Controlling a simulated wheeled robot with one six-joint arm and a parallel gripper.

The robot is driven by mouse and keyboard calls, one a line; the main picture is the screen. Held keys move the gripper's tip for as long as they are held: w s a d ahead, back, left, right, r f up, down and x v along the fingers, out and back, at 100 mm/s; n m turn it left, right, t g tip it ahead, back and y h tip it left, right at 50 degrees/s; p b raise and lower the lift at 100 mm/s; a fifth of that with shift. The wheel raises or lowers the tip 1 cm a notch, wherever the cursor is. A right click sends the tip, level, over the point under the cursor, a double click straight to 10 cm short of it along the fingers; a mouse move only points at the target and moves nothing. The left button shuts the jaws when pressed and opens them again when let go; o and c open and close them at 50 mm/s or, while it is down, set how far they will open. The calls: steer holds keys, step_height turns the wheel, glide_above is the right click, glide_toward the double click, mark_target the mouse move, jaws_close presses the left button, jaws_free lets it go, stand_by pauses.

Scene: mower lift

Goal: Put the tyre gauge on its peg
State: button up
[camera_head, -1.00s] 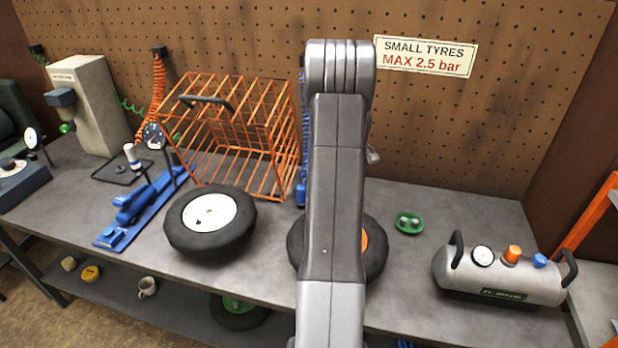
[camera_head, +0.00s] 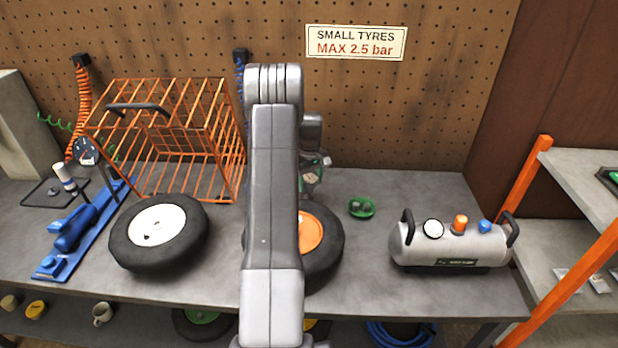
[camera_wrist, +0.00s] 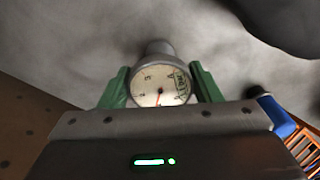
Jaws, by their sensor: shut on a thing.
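In the wrist view, the tyre gauge (camera_wrist: 158,90) shows as a round cream dial with dark marks and a red needle. The green jaws of my gripper (camera_wrist: 161,84) are shut on it from both sides. In the head view, my gripper (camera_head: 314,172) is partly hidden behind my arm, in front of the pegboard (camera_head: 430,110) and above the bench. The gauge cannot be made out clearly there. I cannot pick out its peg in either view.
An orange wire cage (camera_head: 170,135) stands left of my arm. A white-hubbed tyre (camera_head: 158,232) and an orange-hubbed tyre (camera_head: 325,250) lie in front. A green dish (camera_head: 361,207) and a grey air tank (camera_head: 450,243) are to the right. The back right bench is clear.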

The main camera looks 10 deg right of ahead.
mark_target(310, 188)
steer(key=shift+f+b, duration=0.35)
steer(key=shift+f, duration=0.8)
steer(key=shift+f+b, duration=0.65)
steer(key=shift+b, duration=0.1)
stand_by(0.9)
steer(key=o, duration=0.9)
steer(key=shift+c, duration=0.2)
steer(key=shift+r, duration=0.15)
steer(key=shift+r+p, duration=2.8)
steer(key=shift+r, duration=2.65)
steer(key=shift+f, duration=0.1)
steer(key=shift+f+b, duration=2.3)
steer(key=shift+f, duration=2.1)
